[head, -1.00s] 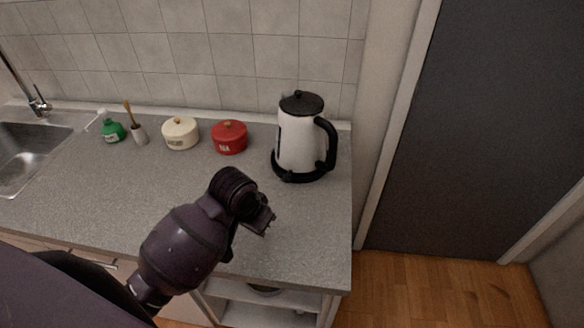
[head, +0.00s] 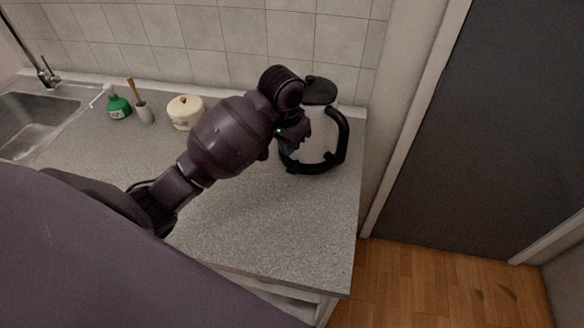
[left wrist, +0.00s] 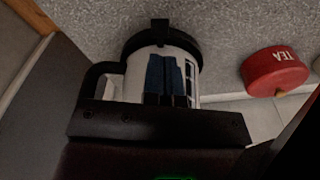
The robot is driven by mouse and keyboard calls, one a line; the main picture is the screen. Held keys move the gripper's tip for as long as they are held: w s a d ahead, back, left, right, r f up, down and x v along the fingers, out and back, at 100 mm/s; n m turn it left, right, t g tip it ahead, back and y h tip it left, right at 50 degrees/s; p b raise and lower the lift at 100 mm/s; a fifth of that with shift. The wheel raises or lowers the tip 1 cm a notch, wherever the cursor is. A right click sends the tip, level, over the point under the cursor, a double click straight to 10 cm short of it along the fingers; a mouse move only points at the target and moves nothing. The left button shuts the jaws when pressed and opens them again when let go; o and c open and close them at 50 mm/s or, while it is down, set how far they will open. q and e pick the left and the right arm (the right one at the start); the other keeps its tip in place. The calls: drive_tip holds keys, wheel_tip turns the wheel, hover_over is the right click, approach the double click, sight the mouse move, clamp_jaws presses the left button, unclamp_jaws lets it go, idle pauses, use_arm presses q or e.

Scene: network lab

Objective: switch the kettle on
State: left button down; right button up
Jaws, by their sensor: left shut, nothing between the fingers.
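The kettle (head: 317,150) stands upright on its black base near the counter's right end. It has a white body, a black lid and a black handle on the right. It appears upside down in the left wrist view (left wrist: 134,78), where a small dark tab sticks out from its base. My left gripper (head: 288,147) is shut and empty, in front of the kettle's left side. Its bluish fingertips (left wrist: 168,77) overlap the white body in the left wrist view; I cannot tell whether they touch it. My arm hides part of the kettle. My right gripper is out of view.
A red tea pot (left wrist: 275,74) stands beside the kettle, hidden behind my arm in the head view. A cream pot (head: 184,113), a brush holder (head: 145,113), a green bottle (head: 118,106) and a sink (head: 40,125) are further left. The front of the counter (head: 290,225) is clear.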

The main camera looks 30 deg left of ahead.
sight(291, 171)
use_arm(q)
drive_tip(key=shift+w+d+f, duration=0.1)
drive_tip(key=shift+w+f, duration=0.05)
drive_tip(key=shift+w+d+f, duration=0.1)
drive_tip(key=shift+w+f, duration=0.05)
drive_tip(key=shift+f, duration=0.3)
drive_tip(key=shift+s+f, duration=0.2)
drive_tip(key=shift+f, duration=0.45)
drive_tip(key=shift+w+f, duration=0.15)
drive_tip(key=shift+f, duration=1)
drive_tip(key=shift+w+f, duration=0.1)
drive_tip(key=shift+f, duration=1.05)
drive_tip(key=shift+f, duration=0.1)
drive_tip(key=shift+f, duration=0.7)
drive_tip(key=shift+r, duration=0.1)
drive_tip(key=shift+s+a+r, duration=0.2)
drive_tip(key=shift+s+r, duration=0.1)
drive_tip(key=shift+s, duration=0.45)
drive_tip(key=shift+s+a+r, duration=0.2)
drive_tip(key=shift+s+r, duration=0.05)
drive_tip(key=shift+s, duration=0.5)
